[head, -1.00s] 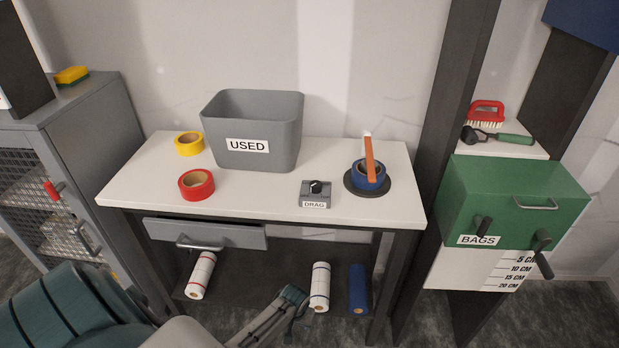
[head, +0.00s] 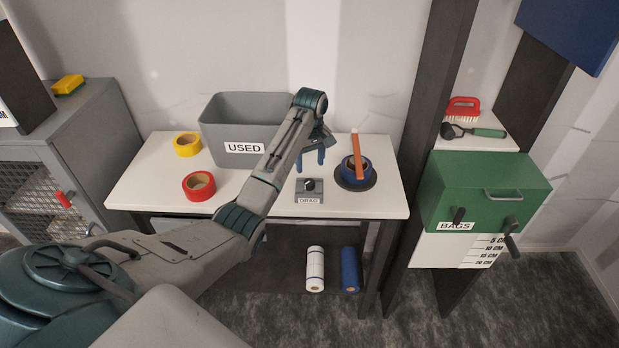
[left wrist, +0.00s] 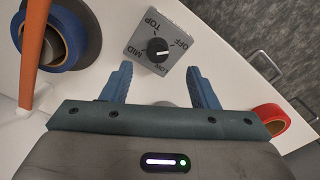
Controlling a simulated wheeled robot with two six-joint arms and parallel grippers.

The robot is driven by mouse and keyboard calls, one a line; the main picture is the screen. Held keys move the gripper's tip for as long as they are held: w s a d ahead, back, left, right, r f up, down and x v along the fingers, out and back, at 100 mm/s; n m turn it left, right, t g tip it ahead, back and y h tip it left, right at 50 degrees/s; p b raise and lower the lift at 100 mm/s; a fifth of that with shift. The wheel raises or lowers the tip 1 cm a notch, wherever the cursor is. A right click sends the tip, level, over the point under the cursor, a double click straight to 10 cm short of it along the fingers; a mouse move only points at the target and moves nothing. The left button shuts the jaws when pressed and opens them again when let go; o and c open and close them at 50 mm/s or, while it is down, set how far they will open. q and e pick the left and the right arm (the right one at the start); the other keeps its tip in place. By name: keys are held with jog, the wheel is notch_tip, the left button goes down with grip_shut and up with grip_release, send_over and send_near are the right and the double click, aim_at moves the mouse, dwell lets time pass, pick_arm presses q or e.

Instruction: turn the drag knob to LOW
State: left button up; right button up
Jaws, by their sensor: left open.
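The drag knob is a black dial (left wrist: 158,50) on a small grey box (head: 309,187) with a DRAG label, standing near the front of the white bench. In the left wrist view its face has markings around the dial, including TOP, MID and OFF. A white line on the dial seems to lie toward the right, on the OFF side; its exact setting is hard to tell. My left gripper (head: 310,160) is open and empty above and behind the box. In the left wrist view its blue fingers (left wrist: 159,80) are apart, with the knob ahead between them, not touched. My right gripper is out of view.
A blue tape roll with an orange stick (head: 356,160) stands right of the box. Red tape (head: 199,186), yellow tape (head: 187,144) and a grey USED bin (head: 222,125) are to the left. The bench front (head: 370,203) is clear. A green BAGS box (head: 480,190) is far right.

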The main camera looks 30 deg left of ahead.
aim_at(309, 182)
pick_arm(q)
jog(key=shift+n, duration=0.3)
jog(key=f+p, duration=0.1)
jog(key=f, duration=0.1)
jog(key=f+p, duration=0.1)
jog(key=f, duration=0.2)
jog(key=f+p, duration=0.1)
jog(key=f, duration=0.1)
jog(key=shift+w+a+f+p, duration=0.2)
jog(key=shift+w+a+p, duration=0.1)
jog(key=shift+a+p, duration=0.05)
jog(key=shift+f, duration=0.5)
jog(key=shift+c, duration=0.4)
jog(key=c, duration=0.9)
